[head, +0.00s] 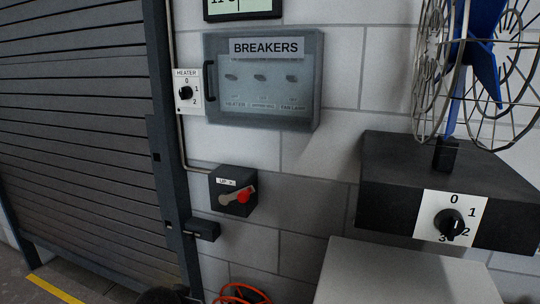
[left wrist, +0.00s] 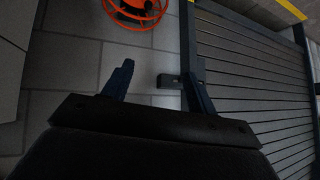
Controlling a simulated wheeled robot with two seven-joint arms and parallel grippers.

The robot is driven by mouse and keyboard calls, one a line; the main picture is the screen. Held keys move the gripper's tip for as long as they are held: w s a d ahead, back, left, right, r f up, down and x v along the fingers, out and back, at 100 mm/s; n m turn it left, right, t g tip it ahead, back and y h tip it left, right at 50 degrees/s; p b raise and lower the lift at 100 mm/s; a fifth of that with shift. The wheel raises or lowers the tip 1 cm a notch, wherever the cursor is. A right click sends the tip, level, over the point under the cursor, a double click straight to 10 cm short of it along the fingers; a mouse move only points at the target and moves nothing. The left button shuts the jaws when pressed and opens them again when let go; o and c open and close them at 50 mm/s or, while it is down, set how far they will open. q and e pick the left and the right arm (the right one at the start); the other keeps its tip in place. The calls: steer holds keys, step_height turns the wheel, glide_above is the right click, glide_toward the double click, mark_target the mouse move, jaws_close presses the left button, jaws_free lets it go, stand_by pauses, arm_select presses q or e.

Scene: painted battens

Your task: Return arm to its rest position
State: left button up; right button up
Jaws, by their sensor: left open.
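My left gripper (left wrist: 161,80) shows in the left wrist view with its two dark fingers spread wide apart. Nothing is between them but the view of the wall and a small dark box behind. In the head view only a dark rounded piece at the bottom edge, left of centre, may be part of my left arm. My right gripper is in neither view.
A roller shutter (head: 75,130) fills the left. An orange coil (head: 242,294) is low down. A fan (head: 480,60) stands on a dark dial box (head: 390,185).

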arm_select(q)
steer(key=s+d+f+g, duration=0.2)
steer(key=s+f+g, duration=0.1)
steer(key=s+f, duration=0.8)
steer(key=s+d+f+g+h, duration=0.1)
steer(key=s+d+f+g, duration=0.2)
steer(key=s+f, duration=0.9)
steer(key=s+g, duration=0.1)
steer(key=s, duration=0.6)
steer(key=shift+s+d+f+h, duration=0.15)
steer(key=shift+s+d+h, duration=0.05)
steer(key=shift+d+h, duration=0.1)
